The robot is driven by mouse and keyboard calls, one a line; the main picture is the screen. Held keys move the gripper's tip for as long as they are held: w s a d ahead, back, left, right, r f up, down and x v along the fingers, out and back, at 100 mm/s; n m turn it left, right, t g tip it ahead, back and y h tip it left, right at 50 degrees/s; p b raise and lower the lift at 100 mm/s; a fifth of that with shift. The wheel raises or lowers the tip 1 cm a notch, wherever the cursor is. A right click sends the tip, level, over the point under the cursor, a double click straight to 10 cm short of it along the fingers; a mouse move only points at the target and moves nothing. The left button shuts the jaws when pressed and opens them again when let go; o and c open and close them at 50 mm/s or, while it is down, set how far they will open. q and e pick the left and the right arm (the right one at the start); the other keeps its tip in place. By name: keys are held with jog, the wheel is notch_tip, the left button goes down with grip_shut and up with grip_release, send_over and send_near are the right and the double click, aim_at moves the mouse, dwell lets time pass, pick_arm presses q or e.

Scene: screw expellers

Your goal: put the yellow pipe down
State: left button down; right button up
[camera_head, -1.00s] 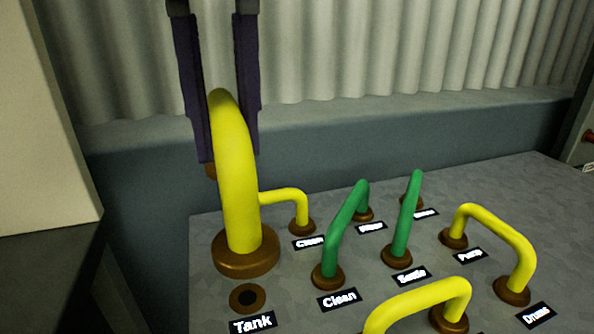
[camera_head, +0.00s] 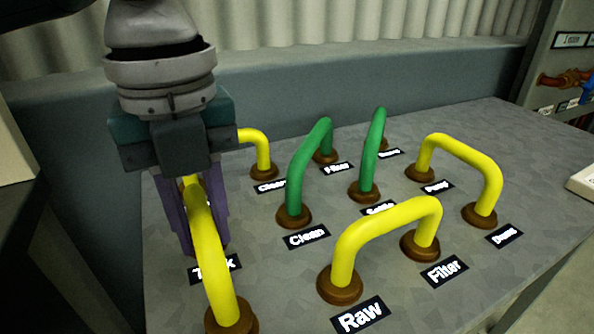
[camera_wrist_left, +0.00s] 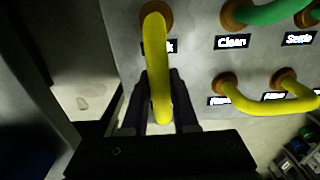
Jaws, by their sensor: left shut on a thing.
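The yellow pipe (camera_head: 206,242) is in my left gripper (camera_head: 201,225), whose purple fingers close on its far part. The pipe reaches toward the camera, and its brown near-end flange (camera_head: 231,318) shows at the bottom edge in the head view. The gripper body hides its far end. The Tank label (camera_head: 222,267) is partly hidden behind the pipe and fingers. In the left wrist view the pipe (camera_wrist_left: 157,70) runs between the two dark fingers, with a flange (camera_wrist_left: 157,14) at the top. I cannot tell whether the flange touches the panel. My right gripper is not in view.
A Raw–Filter yellow pipe (camera_head: 388,222) stands right of the held one. Two green pipes (camera_head: 306,172) (camera_head: 371,160) and another yellow pipe (camera_head: 465,158) stand farther back on the grey panel (camera_head: 285,280). A corrugated wall (camera_head: 330,40) rises behind.

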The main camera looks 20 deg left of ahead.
pick_arm(q)
jog(key=shift+f, duration=0.75)
jog(key=c, duration=0.7)
grip_release()
jog(key=shift+f, duration=0.1)
notch_tip(320, 180, up, 11)
jog(key=p, duration=0.3)
jog(key=shift+r, duration=0.65)
